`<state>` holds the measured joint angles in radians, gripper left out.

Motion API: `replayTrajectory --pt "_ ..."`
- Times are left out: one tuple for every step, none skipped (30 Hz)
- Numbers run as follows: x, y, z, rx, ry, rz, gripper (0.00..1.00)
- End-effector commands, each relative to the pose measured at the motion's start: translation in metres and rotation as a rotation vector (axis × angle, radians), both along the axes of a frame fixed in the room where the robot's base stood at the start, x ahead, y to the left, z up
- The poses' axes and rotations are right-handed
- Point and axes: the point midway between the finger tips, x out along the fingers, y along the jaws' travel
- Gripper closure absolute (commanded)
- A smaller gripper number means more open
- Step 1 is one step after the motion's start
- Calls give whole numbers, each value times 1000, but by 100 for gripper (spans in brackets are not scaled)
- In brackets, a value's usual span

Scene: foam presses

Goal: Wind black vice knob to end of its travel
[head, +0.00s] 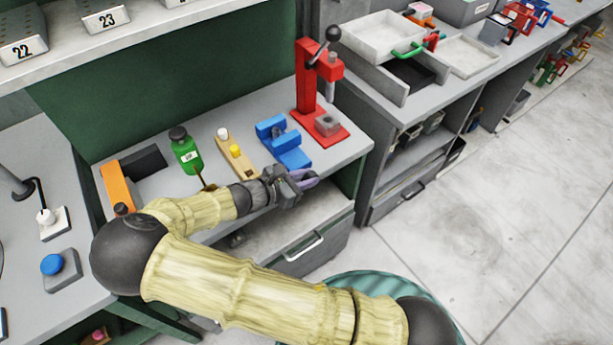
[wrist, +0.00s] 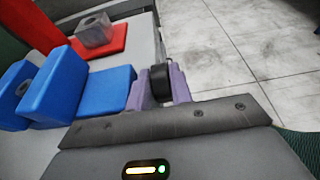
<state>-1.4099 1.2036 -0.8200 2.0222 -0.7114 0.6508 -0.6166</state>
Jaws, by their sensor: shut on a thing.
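The blue vice (head: 283,142) sits near the front edge of the grey bench. It also shows in the wrist view (wrist: 62,88), its blue blocks to the left of my fingers. My gripper (head: 306,180) is at the bench's front edge, just in front of the vice. In the wrist view the black knob (wrist: 160,74) sits between my two purple fingers, which are shut on it. The knob cannot be made out in the head view, where my gripper covers that spot. The screw behind the knob is hidden too.
A red press (head: 309,88) stands right behind the vice. Floor to the right is clear.

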Motion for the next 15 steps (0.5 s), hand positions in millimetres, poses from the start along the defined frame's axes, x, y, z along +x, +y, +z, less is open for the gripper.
replayTrajectory --pt "0 1 -1 1 0 3 100" --pt "0 2 -1 1 -2 2 100" --pt "0 1 -1 1 -1 3 100" --pt "0 1 -1 1 -1 3 100" --pt "0 1 -1 1 -1 3 100" --pt "0 1 -1 1 -1 3 100" --pt "0 1 -1 1 -1 3 100" --pt "0 1 -2 1 0 3 100" --pt "0 1 -2 1 0 3 100" --pt "0 1 -2 1 0 2 100" --pt "0 1 -2 1 0 2 74" --pt "0 1 -2 1 0 2 66" --pt "0 1 -2 1 0 2 61" --pt "0 1 -1 0 -1 2 56" --pt "0 1 -1 0 0 1 56"
